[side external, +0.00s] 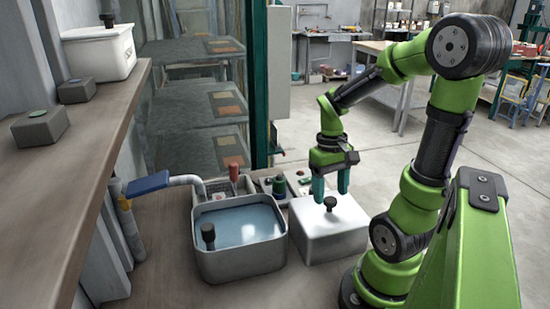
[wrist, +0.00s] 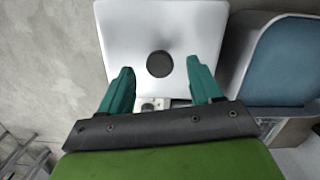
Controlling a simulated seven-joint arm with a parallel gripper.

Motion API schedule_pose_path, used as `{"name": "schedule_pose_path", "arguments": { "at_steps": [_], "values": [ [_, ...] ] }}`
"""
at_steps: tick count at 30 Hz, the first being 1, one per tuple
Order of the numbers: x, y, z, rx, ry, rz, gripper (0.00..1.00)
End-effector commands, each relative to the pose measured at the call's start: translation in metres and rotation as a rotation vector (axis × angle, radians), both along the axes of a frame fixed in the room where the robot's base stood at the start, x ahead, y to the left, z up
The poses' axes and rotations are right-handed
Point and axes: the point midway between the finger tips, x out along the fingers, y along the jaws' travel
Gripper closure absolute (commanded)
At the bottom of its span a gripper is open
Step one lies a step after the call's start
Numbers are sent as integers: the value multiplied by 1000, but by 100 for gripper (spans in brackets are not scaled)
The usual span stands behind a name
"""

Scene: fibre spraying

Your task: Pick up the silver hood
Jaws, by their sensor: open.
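The silver hood (side external: 329,228) is a pale, box-shaped cover with a dark round knob (side external: 330,203) on top. It stands on the work surface right of the water basin. My gripper (side external: 330,196) is open above the hood, with its two teal fingers on either side of the knob in the side view. In the wrist view the hood (wrist: 125,30) fills the top middle, and the knob (wrist: 160,64) lies between and a little beyond the fingertips of my gripper (wrist: 163,78). The fingers appear empty; I cannot tell whether they touch the hood.
A grey basin (side external: 240,273) of blue water with a black knob stands close left of the hood. A pipe with a blue handle (side external: 149,183) reaches toward the basin. A wooden shelf (side external: 70,165) is at left.

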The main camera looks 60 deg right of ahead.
Motion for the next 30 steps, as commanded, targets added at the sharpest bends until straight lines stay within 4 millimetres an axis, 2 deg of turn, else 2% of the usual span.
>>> {"name": "schedule_pose_path", "arguments": {
  "at_steps": [4, 12, 14, 25, 30],
  "values": [
    [-2, 1, -18, 2, 3, -1, 36],
    [-2, 1, -22, -1, -1, 0, 36],
    [-2, 1, -21, -1, -1, 0, 44],
    [-2, 1, -21, -1, -1, 0, 100],
    [-2, 1, -21, -1, -2, 0, 100]
  ]
}}
